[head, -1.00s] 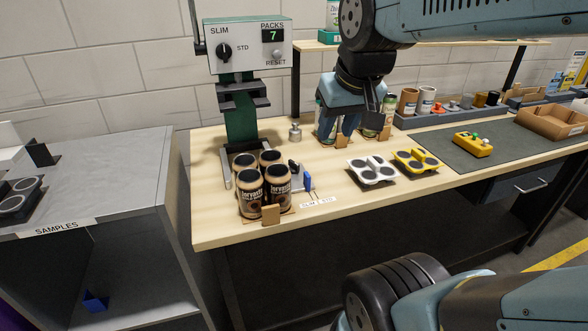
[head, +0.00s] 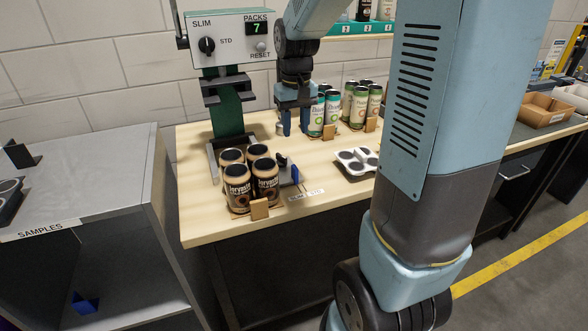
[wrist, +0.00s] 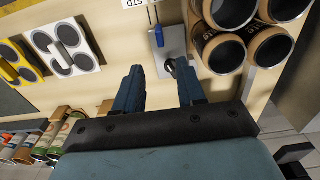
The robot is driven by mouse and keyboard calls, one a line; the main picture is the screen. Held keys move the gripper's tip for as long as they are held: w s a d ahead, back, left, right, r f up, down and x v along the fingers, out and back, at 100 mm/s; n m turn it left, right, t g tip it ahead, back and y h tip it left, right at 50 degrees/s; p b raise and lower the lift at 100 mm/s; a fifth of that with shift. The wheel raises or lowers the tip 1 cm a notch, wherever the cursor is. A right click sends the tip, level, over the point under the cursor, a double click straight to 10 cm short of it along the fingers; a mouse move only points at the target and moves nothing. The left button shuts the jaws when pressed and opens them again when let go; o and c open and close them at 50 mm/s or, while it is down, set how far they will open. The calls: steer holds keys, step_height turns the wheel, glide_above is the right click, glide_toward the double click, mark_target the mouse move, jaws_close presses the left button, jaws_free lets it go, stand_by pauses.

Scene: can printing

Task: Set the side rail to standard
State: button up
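The side rail (head: 283,179) is a grey plate beside the can pack, with a black knob (head: 281,160) and a blue tab (head: 295,175). The tab stands on the side of the SLIM label (head: 296,197); the STD label (head: 315,191) lies to its right. My gripper (head: 294,130) is above the table, behind the rail and apart from it. In the wrist view its two blue fingers (wrist: 160,88) are spread and empty. The rail's knob (wrist: 170,65) and tab (wrist: 158,37) show beyond the fingertips there, near the right finger.
Several dark coffee cans (head: 250,182) stand packed left of the rail under the green machine (head: 230,45), which has a SLIM/STD dial and reads 7. Green-and-white cans (head: 325,113) stand right of my gripper. A white carrier (head: 357,161) lies right of the rail.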

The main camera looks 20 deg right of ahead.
mark_target(295, 167)
steer(key=f, duration=1.4)
steer(key=shift+w+f, duration=0.25)
steer(key=shift+w, duration=0.05)
jaws_close()
